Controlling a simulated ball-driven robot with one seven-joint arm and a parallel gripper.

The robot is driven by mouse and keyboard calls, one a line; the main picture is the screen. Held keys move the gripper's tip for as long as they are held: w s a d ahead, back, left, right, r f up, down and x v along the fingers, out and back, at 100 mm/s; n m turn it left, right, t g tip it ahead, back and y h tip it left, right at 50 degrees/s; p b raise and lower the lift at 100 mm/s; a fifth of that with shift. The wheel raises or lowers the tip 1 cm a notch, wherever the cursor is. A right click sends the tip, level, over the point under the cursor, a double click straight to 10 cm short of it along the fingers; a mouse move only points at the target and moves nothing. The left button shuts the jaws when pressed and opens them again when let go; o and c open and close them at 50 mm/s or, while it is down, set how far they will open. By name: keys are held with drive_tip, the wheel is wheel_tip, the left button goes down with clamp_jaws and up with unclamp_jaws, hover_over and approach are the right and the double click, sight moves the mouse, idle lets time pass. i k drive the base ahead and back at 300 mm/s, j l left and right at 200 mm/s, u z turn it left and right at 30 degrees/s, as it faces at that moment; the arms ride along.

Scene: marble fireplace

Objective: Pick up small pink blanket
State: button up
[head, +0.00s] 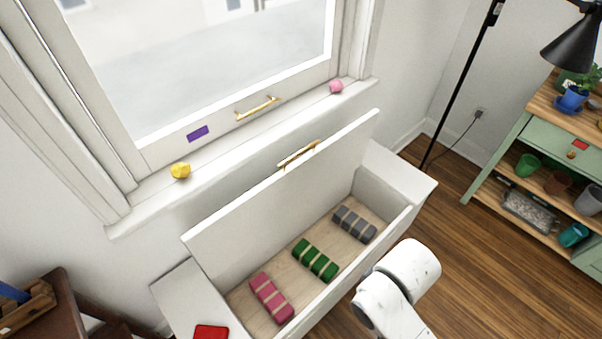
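The small pink blanket (271,298) lies folded or rolled, with lighter bands around it, on the wooden floor of an open white storage bench (411,212). It is at the near left end of the bench, left of a green bundle (315,260) and a grey bundle (354,224) of like shape. The bench lid (290,190) is raised on the window side. My white arm shows at the lower right, outside the front wall of the bench. My gripper is not in the picture.
A red item (211,332) lies on the bench's left end. The windowsill holds a yellow object (180,171) and a pink one (336,87). A black floor lamp (459,85) and green shelf (492,160) stand right. Wooden floor (470,270) is clear between bench and shelf.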

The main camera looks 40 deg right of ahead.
sight(280, 310)
drive_tip(key=k+l, duration=0.15)
drive_tip(key=l, duration=0.15)
drive_tip(key=k+l, duration=0.1)
drive_tip(key=l, duration=0.25)
drive_tip(key=k+l, duration=0.15)
drive_tip(key=l, duration=0.15)
drive_tip(key=k+l, duration=0.15)
drive_tip(key=l, duration=0.15)
drive_tip(key=l+u, duration=0.05)
